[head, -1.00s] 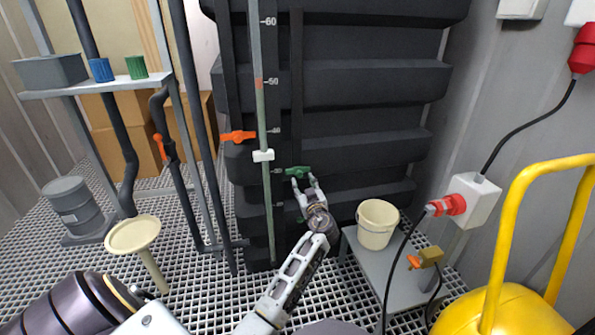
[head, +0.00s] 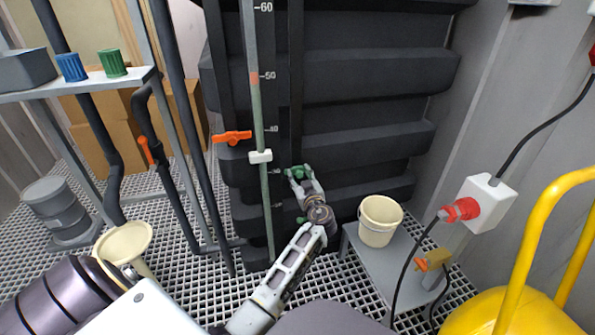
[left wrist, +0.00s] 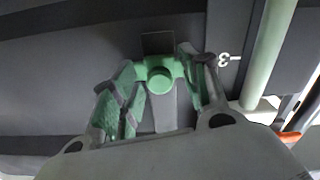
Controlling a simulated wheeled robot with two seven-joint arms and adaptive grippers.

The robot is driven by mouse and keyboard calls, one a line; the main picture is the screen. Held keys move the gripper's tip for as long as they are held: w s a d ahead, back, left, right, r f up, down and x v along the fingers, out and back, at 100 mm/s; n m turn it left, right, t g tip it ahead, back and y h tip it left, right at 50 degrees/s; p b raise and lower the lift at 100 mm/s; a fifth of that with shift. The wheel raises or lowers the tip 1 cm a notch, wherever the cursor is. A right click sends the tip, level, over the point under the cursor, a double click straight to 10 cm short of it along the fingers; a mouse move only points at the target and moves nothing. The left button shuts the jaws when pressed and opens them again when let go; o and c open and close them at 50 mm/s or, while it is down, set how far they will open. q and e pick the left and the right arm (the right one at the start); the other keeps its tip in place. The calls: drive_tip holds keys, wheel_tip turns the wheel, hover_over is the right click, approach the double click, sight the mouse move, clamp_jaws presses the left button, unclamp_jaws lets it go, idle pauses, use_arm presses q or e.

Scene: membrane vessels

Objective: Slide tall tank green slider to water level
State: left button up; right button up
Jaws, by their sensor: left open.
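The tall tank (head: 350,112) is dark and ribbed, with a numbered scale up its front and a thin sight tube (head: 256,105) beside it. The tube is greenish, with an orange-red band near the 50 mark. The green slider (head: 299,171) is on a dark vertical strip right of the scale, below the 40 mark. My left gripper (head: 301,176) is at the slider, open. In the left wrist view the slider's round green knob (left wrist: 160,78) lies between the two spread fingers; contact cannot be told. My right gripper is not in view.
A white clip (head: 261,157) and an orange valve handle (head: 232,137) are on the tube side, left of the gripper. A cream bucket (head: 380,221) stands on a low grey stand at right. A yellow cart (head: 520,300) is at lower right.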

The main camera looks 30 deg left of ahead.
use_arm(q)
drive_tip(key=shift+w+a, duration=0.2)
idle(0.3)
drive_tip(key=shift+r, duration=0.1)
clamp_jaws()
